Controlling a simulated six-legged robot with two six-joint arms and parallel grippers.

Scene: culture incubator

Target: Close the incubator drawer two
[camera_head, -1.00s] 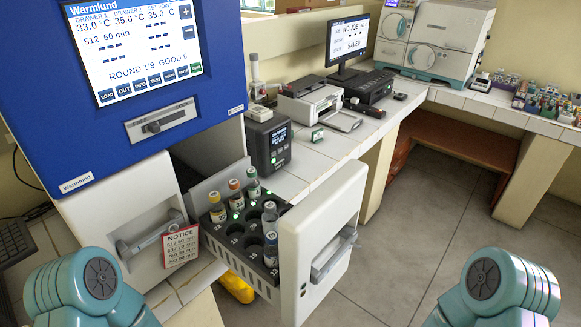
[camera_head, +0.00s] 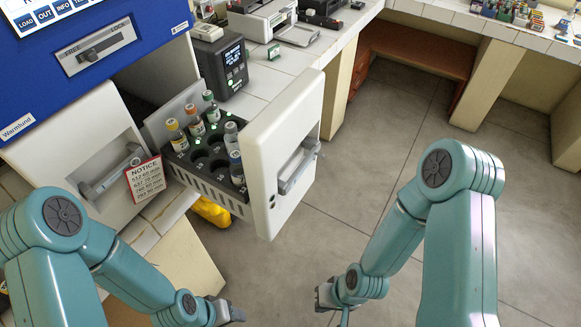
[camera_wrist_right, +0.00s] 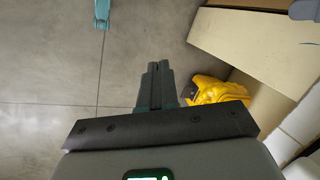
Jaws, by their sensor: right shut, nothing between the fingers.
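The white incubator drawer on the right (camera_head: 275,165) is pulled out and has a recessed bar handle (camera_head: 298,165) on its front. It carries a dark rack (camera_head: 195,170) with several capped bottles and empty holes. I cannot read a drawer number on it. The left drawer (camera_head: 85,140) looks shut. My right gripper (camera_head: 322,296) is below and right of the open drawer in the head view, apart from it; its fingers are together and empty in the right wrist view (camera_wrist_right: 158,72). My left gripper (camera_head: 232,312) is low, below the drawers; its fingers are too small to judge.
A notice card (camera_head: 145,180) hangs from the left drawer's handle. A FREE/LOCK slider (camera_head: 103,47) sits on the blue panel above. A dark device (camera_head: 222,65) stands on the counter behind the open drawer. A yellow object (camera_head: 212,211) lies below it. The floor at right is clear.

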